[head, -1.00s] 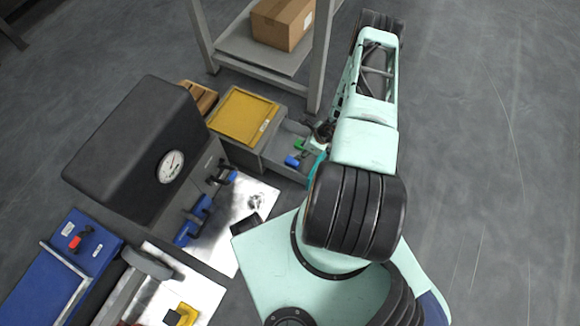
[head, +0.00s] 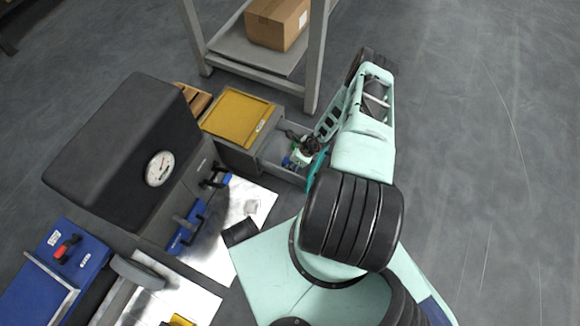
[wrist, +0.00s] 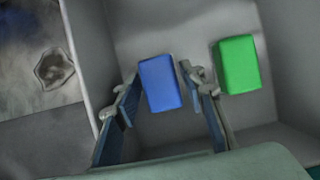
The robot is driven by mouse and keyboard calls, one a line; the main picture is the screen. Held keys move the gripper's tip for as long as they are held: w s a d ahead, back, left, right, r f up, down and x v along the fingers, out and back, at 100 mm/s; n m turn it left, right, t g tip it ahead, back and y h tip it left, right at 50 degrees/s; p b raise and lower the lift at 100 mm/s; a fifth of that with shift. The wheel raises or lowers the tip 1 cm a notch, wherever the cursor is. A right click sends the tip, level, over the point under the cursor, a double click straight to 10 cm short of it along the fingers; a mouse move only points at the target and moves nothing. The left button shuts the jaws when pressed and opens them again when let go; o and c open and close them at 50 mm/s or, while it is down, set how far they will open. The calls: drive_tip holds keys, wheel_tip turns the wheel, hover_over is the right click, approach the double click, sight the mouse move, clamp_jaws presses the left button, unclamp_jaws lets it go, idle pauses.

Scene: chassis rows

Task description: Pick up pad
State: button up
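A blue block-like pad (wrist: 161,84) lies in an open grey drawer (head: 290,177), and a green one (wrist: 237,65) lies to its right in the wrist view. In the head view the blue one (head: 287,161) shows beside my gripper (head: 308,146), which reaches down into the drawer. In the wrist view my gripper (wrist: 160,76) has its fingers apart, one on each side of the blue pad. I see no clear grip on it, and whether the fingertips touch it is hard to tell. The green pad is outside the right finger.
The drawer walls stand close around my gripper. A yellow-topped cabinet (head: 238,118) adjoins the drawer. A grey shelf frame (head: 314,75) with a cardboard box (head: 277,22) stands behind. A black-covered machine with a gauge (head: 160,168) is at left. The floor at right is clear.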

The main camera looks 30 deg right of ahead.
drive_tip(key=shift+f, duration=0.15)
drive_tip(key=shift+c, duration=0.6)
drive_tip(key=c, duration=0.8)
wheel_tip(320, 180, up, 10)
drive_tip(key=p, duration=0.5)
drive_tip(key=o, duration=0.5)
drive_tip(key=shift+w, duration=0.1)
drive_tip(key=c, duration=0.4)
